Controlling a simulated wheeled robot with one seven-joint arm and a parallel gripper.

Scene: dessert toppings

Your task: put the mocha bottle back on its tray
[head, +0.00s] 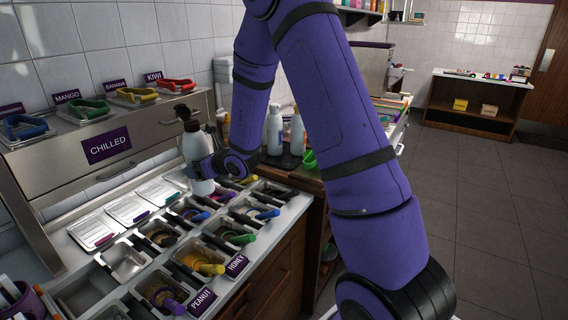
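A white bottle with a dark pump top (195,145) stands upright above the topping counter, in front of the chilled cabinet. My gripper (201,172) is around its lower part and appears shut on it. No label can be read, so I cannot confirm that it is the mocha bottle. Two similar pale bottles, one on the left (274,132) and one on the right (297,134), stand further back behind the counter's end. A dark tray (283,161) shows beneath them, partly hidden by my arm.
Steel bins with coloured-handled scoops, such as a yellow scoop (203,266), fill the counter below the bottle. The chilled cabinet (105,150) stands at the left with tongs on top. A green item (309,159) is beside the pale bottles. Open floor lies at the right.

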